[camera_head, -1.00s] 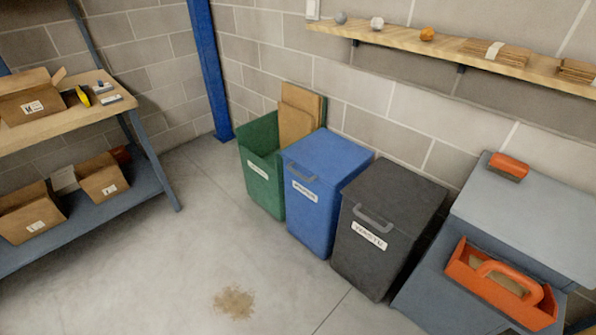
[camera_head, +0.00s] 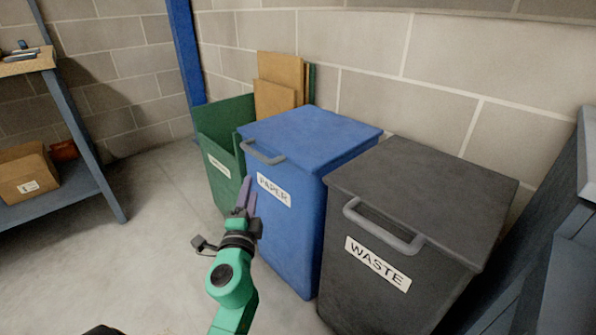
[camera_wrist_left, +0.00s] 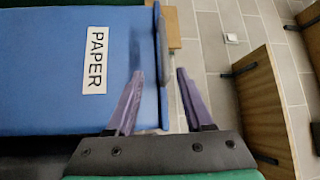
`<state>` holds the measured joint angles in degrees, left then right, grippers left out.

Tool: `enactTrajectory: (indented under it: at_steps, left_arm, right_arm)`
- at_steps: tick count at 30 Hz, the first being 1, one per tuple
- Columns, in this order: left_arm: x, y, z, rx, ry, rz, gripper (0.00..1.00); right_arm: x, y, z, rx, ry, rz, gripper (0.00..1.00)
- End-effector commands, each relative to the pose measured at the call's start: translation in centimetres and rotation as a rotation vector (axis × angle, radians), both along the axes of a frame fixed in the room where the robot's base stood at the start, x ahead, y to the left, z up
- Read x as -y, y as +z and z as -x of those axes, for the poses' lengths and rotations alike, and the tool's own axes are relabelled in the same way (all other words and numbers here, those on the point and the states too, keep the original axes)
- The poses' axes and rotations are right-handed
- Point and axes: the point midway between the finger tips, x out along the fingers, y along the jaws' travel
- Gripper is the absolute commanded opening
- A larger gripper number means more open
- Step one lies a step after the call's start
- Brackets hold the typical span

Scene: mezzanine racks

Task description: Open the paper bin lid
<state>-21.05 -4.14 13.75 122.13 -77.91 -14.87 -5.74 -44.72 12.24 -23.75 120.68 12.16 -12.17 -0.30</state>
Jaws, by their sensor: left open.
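The blue paper bin (camera_head: 285,225) stands between the green bin and the dark waste bin, with a white PAPER label on its front. Its blue lid (camera_head: 310,137) is shut, with a grey handle (camera_head: 263,154) at the front edge. My left gripper (camera_head: 244,192) is in front of the bin, below the handle, open and empty. In the left wrist view its two purple fingers (camera_wrist_left: 158,88) are spread near the lid's edge, and the paper bin (camera_wrist_left: 60,70) lies sideways at the left. My right gripper is not in view.
The waste bin (camera_head: 400,240) stands close at the right with its own grey handle. The green bin (camera_head: 215,150) at the left holds cardboard sheets (camera_head: 280,80). A workbench with a box (camera_head: 27,170) is at the far left. The floor between is clear.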

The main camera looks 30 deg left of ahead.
Motion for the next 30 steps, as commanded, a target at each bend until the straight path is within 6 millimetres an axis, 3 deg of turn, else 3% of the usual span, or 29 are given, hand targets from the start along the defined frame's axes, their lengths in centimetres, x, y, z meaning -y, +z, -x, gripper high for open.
enactTrajectory:
  at_steps: [6, 18, 29, 30]
  left_arm:
    - [-1.6, 1.5, -2.9, 0.004, 0.0, -0.007, 0.52]
    - [-6.3, 2.1, -11.5, 0.002, 0.0, -0.002, 0.52]
    - [-6.9, 2.3, -12.6, 0.001, -0.001, -0.001, 0.52]
    - [-6.9, 2.3, -12.6, 0.001, -0.001, -0.001, 0.41]
  right_arm:
    - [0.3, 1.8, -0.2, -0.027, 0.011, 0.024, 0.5]
    - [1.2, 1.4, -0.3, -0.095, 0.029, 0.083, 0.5]
    - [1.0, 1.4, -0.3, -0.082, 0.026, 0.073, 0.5]
    - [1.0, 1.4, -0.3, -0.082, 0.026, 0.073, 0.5]
